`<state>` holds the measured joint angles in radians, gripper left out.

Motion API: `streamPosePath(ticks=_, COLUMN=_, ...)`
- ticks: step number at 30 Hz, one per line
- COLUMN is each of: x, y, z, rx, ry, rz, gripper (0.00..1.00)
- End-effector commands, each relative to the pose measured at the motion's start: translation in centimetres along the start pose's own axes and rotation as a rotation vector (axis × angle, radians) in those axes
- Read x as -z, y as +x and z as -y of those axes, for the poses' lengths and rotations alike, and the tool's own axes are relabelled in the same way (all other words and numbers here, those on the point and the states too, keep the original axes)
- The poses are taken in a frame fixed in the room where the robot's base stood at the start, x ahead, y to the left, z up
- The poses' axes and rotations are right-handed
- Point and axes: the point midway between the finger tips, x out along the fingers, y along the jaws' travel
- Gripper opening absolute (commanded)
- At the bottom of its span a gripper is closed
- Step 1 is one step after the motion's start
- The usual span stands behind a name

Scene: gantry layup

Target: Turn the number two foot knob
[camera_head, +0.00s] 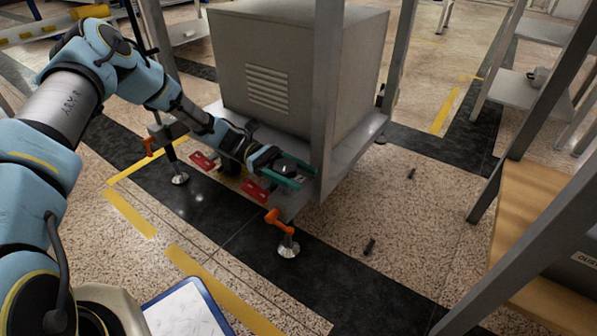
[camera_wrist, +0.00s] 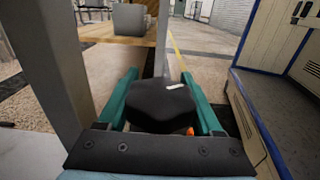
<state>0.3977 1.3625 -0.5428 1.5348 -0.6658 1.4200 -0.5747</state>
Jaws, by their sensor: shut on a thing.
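A black knob (camera_wrist: 163,101) with a small white mark on top sits between the teal fingers of my gripper (camera_wrist: 163,98) in the wrist view. My gripper is shut on it, one finger on each side. In the head view my gripper (camera_head: 290,176) is low at the front edge of the grey machine frame, and the dark knob between its fingers is small and partly hidden. Two red tags, one at left (camera_head: 203,161) and one nearer (camera_head: 254,192), are on the frame's front edge; their lettering is too small to read.
An orange lever (camera_head: 278,221) stands over a round metal foot (camera_head: 288,247) just below my gripper. Another orange lever (camera_head: 151,144) is at left. A frame post (camera_head: 327,100) rises close beside my gripper. A wooden-shelved rack (camera_head: 535,215) stands right. Small dark pieces (camera_head: 370,246) lie on the floor.

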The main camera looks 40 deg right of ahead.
Motion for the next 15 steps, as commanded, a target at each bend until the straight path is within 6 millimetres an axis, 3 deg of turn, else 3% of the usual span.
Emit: streamPosePath(ticks=15, x=0.09, y=-0.09, z=0.71, rx=0.216, ry=-0.001, rz=-0.001, gripper=0.12)
